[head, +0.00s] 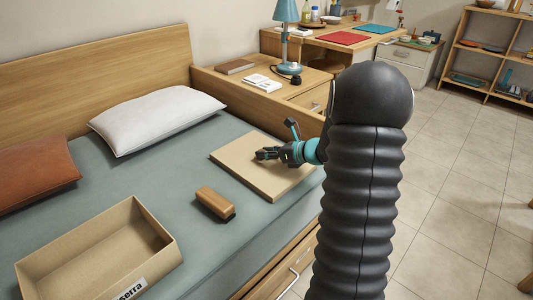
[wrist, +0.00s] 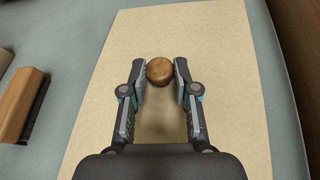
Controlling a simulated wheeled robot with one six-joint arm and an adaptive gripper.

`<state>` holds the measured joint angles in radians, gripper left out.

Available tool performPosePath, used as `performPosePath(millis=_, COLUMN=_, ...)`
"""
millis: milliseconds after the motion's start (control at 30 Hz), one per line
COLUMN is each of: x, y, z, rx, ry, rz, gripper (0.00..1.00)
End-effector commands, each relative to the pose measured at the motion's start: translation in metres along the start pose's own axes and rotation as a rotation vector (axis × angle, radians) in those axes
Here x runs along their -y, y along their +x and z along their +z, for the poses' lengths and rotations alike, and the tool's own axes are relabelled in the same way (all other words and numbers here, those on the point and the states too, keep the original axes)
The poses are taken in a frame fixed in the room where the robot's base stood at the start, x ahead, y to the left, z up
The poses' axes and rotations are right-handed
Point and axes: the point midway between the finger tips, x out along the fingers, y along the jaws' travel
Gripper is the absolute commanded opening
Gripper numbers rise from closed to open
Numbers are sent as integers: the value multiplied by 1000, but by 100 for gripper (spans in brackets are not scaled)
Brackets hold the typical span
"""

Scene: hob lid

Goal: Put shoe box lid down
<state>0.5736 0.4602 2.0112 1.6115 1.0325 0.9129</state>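The shoe box lid (head: 238,157) is a flat tan panel, level on or just above the green bed cover at the bed's right side; I cannot tell a small gap. It fills most of the wrist view (wrist: 110,65). A round wooden knob (wrist: 160,71) stands on it. My gripper (head: 262,154) is over the lid. In the wrist view my gripper's fingertips (wrist: 160,74) are on both sides of the knob and look closed against it. The open shoe box (head: 62,262), tan with a "serra" label, sits on the bed at the lower left.
A wooden brush (head: 215,203) lies between the box and the lid; it also shows in the wrist view (wrist: 20,103). A white pillow (head: 157,117) and a brown cushion (head: 35,171) lie near the headboard. A nightstand with a lamp (head: 287,20) stands beyond the lid.

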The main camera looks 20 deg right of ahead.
Motion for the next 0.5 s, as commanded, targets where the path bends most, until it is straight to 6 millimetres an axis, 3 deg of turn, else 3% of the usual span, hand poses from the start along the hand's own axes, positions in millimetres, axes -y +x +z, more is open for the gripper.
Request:
performPosePath(millis=33, x=0, y=0, z=0, rx=0, ry=0, rz=0, gripper=39)
performPosePath(millis=100, x=0, y=0, z=0, rx=0, ry=0, rz=0, gripper=54)
performPosePath(millis=500, x=0, y=-5, z=1, rx=0, ry=0, rz=-1, gripper=54)
